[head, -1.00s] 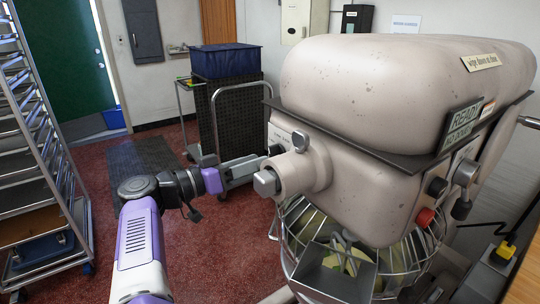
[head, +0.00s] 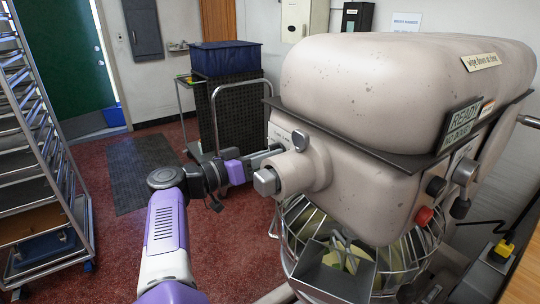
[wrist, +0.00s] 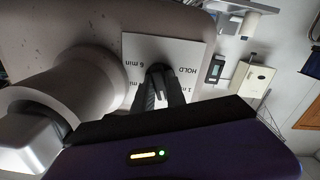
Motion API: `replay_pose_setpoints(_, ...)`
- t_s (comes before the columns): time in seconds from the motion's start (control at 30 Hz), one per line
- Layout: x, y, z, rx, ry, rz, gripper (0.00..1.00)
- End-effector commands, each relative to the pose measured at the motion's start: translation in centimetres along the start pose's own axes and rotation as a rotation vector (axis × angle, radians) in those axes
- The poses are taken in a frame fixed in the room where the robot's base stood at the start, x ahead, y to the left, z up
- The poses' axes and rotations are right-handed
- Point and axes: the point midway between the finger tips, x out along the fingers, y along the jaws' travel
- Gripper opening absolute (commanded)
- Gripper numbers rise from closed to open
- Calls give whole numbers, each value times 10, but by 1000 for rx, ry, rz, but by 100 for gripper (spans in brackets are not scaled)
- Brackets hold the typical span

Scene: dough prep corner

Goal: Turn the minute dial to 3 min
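The minute dial (wrist: 158,70) is a small dark knob on a white plate (wrist: 187,52) on the mixer's face, printed with HOLD, 6 min and other partly covered marks. In the wrist view my gripper (wrist: 158,84) is right at the dial, its dark fingers on either side of the knob. Whether they press on it I cannot tell. The fingers hide part of the plate and the dial's pointer setting. In the head view my gripper (head: 269,154) reaches the mixer's left side, beside the hub; the dial is mostly hidden there.
The beige mixer (head: 400,85) fills the right, with a metal hub (head: 267,182) close to my gripper and a wire bowl guard (head: 410,255) below. A READY sign (head: 461,121) hangs on its side. A cart with a blue bin (head: 225,60) stands behind; a rack (head: 40,170) is at left.

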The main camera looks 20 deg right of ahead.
Motion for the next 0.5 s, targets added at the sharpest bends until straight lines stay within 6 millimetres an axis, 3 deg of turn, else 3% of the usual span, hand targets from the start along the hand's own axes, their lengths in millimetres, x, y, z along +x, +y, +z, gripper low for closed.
replay_pose_setpoints(0.27, 0, -1, 0, 11, 1, -2, 0)
replay_pose_setpoints(0.5, -1, -2, 2, 141, 0, -3, 0)
